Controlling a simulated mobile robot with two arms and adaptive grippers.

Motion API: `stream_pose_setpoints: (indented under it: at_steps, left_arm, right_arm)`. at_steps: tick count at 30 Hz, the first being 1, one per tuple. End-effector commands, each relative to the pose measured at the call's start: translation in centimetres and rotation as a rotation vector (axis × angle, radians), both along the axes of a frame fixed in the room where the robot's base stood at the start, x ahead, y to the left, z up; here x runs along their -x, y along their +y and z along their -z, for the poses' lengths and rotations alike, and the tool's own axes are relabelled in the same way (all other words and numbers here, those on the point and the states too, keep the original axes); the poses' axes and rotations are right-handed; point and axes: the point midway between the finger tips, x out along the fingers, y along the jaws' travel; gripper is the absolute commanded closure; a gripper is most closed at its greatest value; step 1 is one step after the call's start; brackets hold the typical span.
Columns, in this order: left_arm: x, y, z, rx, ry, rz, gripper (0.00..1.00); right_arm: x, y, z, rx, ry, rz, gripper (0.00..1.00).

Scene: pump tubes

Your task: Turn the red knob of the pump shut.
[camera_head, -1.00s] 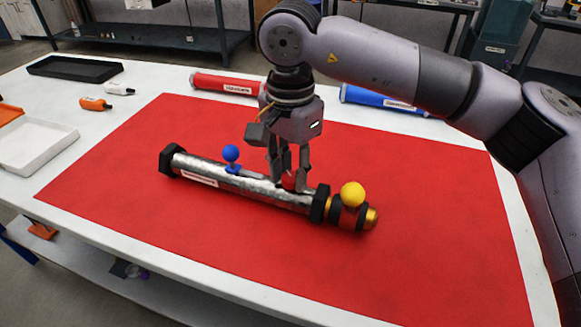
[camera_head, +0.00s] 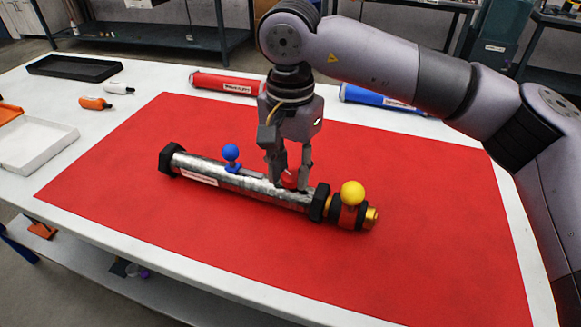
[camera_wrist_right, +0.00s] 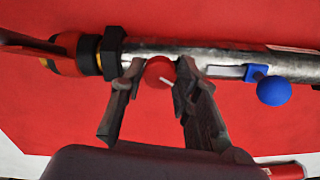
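The pump (camera_head: 240,183) is a silver tube with black collars, lying aslant on the red mat. Its red knob (camera_wrist_right: 159,72) is round, with a thin white line pointing down-right in the wrist view. My right gripper (camera_head: 290,186) comes down from above, its fingers on either side of the knob. In the wrist view both fingertips appear to touch the knob's sides. In the head view the knob (camera_head: 289,179) is partly hidden by the fingers. My left gripper is out of view.
A blue ball handle (camera_head: 231,152) stands on the tube left of my gripper, and a yellow ball (camera_head: 353,194) on its right end. A red tube (camera_head: 225,83) and a blue tube (camera_head: 375,98) lie behind. The mat in front (camera_head: 200,250) is clear.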

Motion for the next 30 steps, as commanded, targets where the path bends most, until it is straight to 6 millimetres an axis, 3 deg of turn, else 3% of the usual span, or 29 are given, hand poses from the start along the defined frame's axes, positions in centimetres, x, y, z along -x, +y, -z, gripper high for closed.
stream_pose_setpoints:
  at_steps: [7, 17, 22, 30]
  left_arm:
    - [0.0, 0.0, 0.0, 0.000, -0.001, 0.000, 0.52]
    - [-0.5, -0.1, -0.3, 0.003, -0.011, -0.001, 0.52]
    - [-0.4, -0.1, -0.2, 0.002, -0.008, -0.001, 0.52]
    - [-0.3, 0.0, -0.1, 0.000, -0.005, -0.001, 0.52]
  right_arm:
    - [0.0, 0.0, 0.0, 0.000, 0.000, 0.000, 0.52]
    - [0.0, 0.0, -0.2, 0.000, 0.000, 0.001, 0.52]
    - [-0.1, 0.1, -2.4, 0.000, -0.004, 0.001, 0.52]
    - [0.0, 0.1, -8.2, 0.000, -0.004, 0.001, 0.52]
